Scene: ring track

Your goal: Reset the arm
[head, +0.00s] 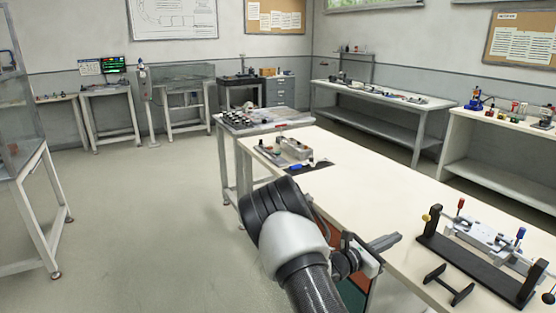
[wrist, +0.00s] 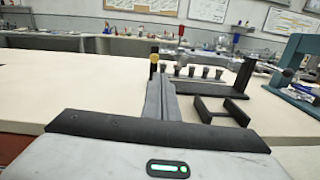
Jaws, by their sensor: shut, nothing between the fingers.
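My gripper (head: 388,241) shows in the head view at the end of my arm, over the near left edge of the white workbench (head: 385,188). Its grey fingers are together with nothing between them. In the wrist view my gripper (wrist: 162,80) points out level over the bench top, fingers closed. It looks apart from the objects on the bench, though in the wrist view the fingers overlap the fixture behind them.
A black fixture (head: 468,262) with red and blue handled clamps stands on the bench at right, with a small black stand (head: 449,285) beside it. A grey device (head: 294,149) sits at the bench's far end. Mid-bench is clear. Open floor (head: 150,220) lies left.

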